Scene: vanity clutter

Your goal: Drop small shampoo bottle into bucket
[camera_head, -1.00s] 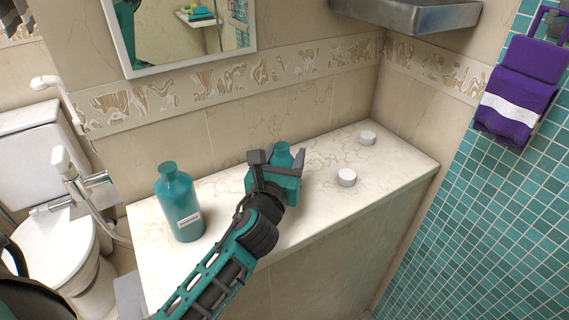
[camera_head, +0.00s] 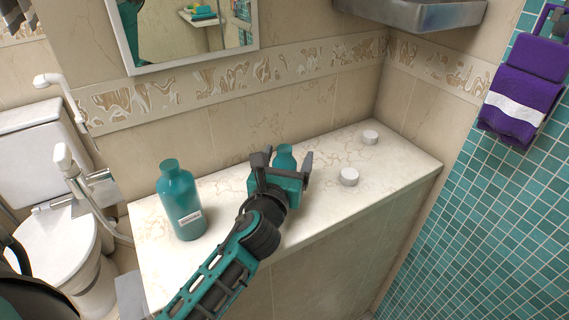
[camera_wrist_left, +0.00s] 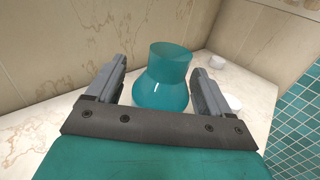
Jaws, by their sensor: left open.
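The small shampoo bottle (camera_head: 285,157) is teal and stands on the marble counter, mostly hidden behind my left gripper (camera_head: 283,163) in the head view. In the left wrist view the small bottle (camera_wrist_left: 163,82) is upright between the two open fingers of my left gripper (camera_wrist_left: 160,88), with a gap showing at the right finger. Whether the left finger touches it I cannot tell. A larger teal bottle (camera_head: 178,203) with a white label stands to the left on the counter. No bucket shows in these views. My right gripper is not in view.
Two small white round jars (camera_head: 349,176) and (camera_head: 369,137) stand on the marble counter (camera_head: 330,215) right of my gripper. A wall with a mirror (camera_head: 190,30) runs behind. A metal basin (camera_head: 410,14) hangs at upper right. A toilet (camera_head: 45,190) stands left.

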